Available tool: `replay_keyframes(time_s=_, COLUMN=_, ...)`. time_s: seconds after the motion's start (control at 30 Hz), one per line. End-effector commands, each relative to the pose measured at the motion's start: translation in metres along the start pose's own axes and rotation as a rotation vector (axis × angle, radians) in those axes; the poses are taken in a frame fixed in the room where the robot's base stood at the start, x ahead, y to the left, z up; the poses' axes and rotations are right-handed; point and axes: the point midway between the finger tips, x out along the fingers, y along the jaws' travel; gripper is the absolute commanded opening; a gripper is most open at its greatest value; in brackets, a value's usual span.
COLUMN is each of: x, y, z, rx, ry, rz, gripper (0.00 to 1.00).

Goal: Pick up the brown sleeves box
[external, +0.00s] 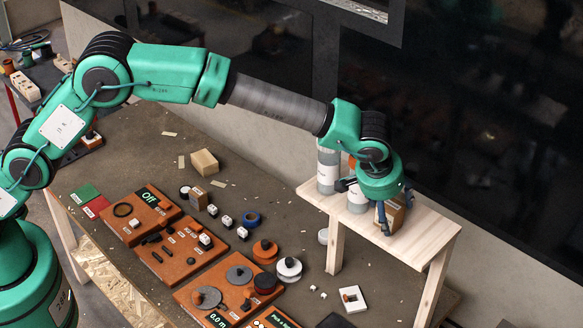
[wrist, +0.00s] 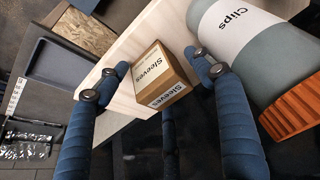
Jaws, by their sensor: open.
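The brown sleeves box (wrist: 165,72) stands on the light wooden shelf (wrist: 122,82), with white "Sleeves" labels on two faces. In the external view the box (external: 393,216) is partly hidden behind my gripper (external: 384,214), near the middle of the raised shelf (external: 428,232). In the wrist view my gripper (wrist: 158,78) is open, with one blue finger on each side of the box. The left fingertip is close to the box's left edge; the right fingertip is near its right edge. I cannot tell whether either finger touches it.
A grey "Clips" container (wrist: 252,45) with an orange ribbed lid stands close to the right finger. Grey containers (external: 328,172) stand on the shelf's left part. Below is a brown table (external: 140,128) with orange boards (external: 175,253), small parts and a wooden block (external: 204,162).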

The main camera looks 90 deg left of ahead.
Motion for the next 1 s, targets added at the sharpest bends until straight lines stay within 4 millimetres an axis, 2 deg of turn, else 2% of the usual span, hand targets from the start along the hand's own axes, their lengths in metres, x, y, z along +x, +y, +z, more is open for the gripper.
replay_keyframes(time_s=0.2, x=-0.0002, y=0.0000, z=0.0000, rx=0.000, ry=0.000, rz=0.000, gripper=0.67)
replay_keyframes(time_s=0.27, x=-0.0002, y=0.0000, z=-0.0001, rx=0.000, ry=0.000, rz=0.000, gripper=0.57)
replay_keyframes(time_s=0.4, x=0.0000, y=0.0000, z=0.0001, rx=0.000, ry=0.000, rz=0.000, gripper=0.29)
replay_keyframes(time_s=0.5, x=0.0004, y=-0.0002, z=0.0003, rx=0.000, ry=-0.001, rz=-0.001, gripper=0.17)
replay_keyframes(time_s=1.0, x=0.0005, y=-0.0005, z=0.0005, rx=0.001, ry=-0.002, rz=-0.002, gripper=0.16)
